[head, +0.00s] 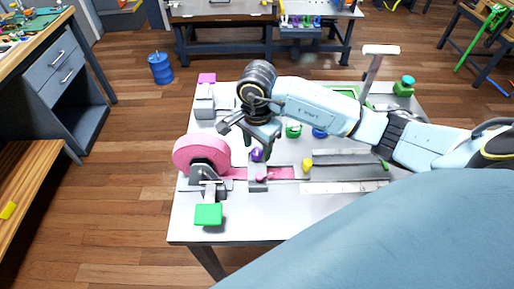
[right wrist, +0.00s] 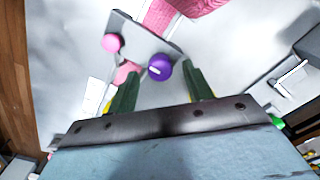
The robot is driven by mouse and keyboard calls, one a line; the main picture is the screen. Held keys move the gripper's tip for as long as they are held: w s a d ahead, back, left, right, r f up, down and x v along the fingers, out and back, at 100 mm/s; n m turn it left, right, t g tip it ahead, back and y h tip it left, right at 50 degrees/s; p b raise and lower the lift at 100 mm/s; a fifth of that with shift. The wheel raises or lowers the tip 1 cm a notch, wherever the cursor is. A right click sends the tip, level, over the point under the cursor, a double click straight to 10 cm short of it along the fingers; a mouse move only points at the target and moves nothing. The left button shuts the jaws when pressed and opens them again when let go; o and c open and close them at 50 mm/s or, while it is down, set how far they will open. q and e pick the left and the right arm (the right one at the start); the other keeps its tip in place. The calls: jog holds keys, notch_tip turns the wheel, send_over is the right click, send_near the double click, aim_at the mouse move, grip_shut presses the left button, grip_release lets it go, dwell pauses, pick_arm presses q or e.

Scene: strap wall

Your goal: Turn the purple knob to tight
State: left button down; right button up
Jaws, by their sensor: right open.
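The purple knob (head: 257,155) sits on a grey bracket (head: 257,184) over the pink strap (head: 283,172) on the white table. In the right wrist view the purple knob (right wrist: 160,67) shows a short pale mark on its face. My right gripper (head: 259,146) is just above the knob, pointing down. In the right wrist view its open green fingers (right wrist: 161,80) are on either side of the knob, with a gap to each; I cannot tell how far above it they are. A pink ball (right wrist: 111,43) is on the same bracket. My left gripper is not in view.
A pink strap roll (head: 202,154) stands left of the bracket, with a green-handled lever (head: 208,214) in front. A yellow knob (head: 307,164), a green knob (head: 293,130) and a blue knob (head: 319,133) are to the right. A white-topped lever (head: 381,50) rises behind.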

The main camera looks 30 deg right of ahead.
jog(key=shift+f, duration=0.8)
jog(key=shift+c, duration=0.3)
jog(key=c, duration=0.9)
